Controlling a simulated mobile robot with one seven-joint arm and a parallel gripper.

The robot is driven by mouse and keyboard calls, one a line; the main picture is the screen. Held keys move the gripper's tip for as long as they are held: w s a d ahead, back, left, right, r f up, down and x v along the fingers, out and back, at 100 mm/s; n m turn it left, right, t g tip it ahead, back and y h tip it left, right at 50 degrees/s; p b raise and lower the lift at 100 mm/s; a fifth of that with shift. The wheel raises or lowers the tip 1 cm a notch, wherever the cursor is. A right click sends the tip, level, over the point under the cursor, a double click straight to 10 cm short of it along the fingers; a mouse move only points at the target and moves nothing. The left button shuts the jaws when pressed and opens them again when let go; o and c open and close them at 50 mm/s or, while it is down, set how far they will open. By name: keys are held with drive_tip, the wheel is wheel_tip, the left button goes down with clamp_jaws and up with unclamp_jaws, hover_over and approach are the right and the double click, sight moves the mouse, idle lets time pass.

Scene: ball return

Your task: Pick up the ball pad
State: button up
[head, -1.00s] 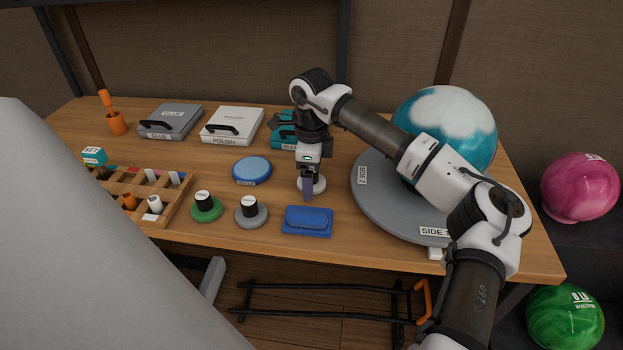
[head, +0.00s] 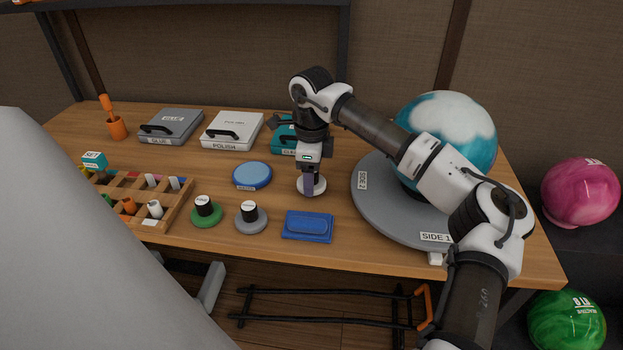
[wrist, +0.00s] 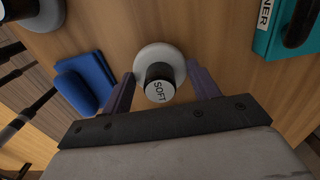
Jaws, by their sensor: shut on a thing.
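A white round pad (head: 318,188) with a black knob stands on the wooden table; in the wrist view the pad (wrist: 146,56) has a knob (wrist: 159,84) whose top reads SOFT. My gripper (head: 309,188) points down over it. In the wrist view my gripper (wrist: 162,86) has one purple finger on each side of the knob and is shut on it. The pad appears to rest on the tabletop; no gap beneath it can be made out. In the head view a finger hides most of the knob.
A grey pad (head: 251,222) and a green pad (head: 206,217) stand left. A blue folded-looking item (head: 307,227) lies close in front, a blue disc (head: 252,175) left. A teal box (head: 284,138) is behind. A grey turntable (head: 385,215) with a large ball (head: 455,125) stands right.

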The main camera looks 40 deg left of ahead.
wheel_tip(320, 180, up, 19)
drive_tip(key=shift+f, duration=0.1)
drive_tip(key=o, duration=0.3)
drive_tip(key=shift+c, duration=1)
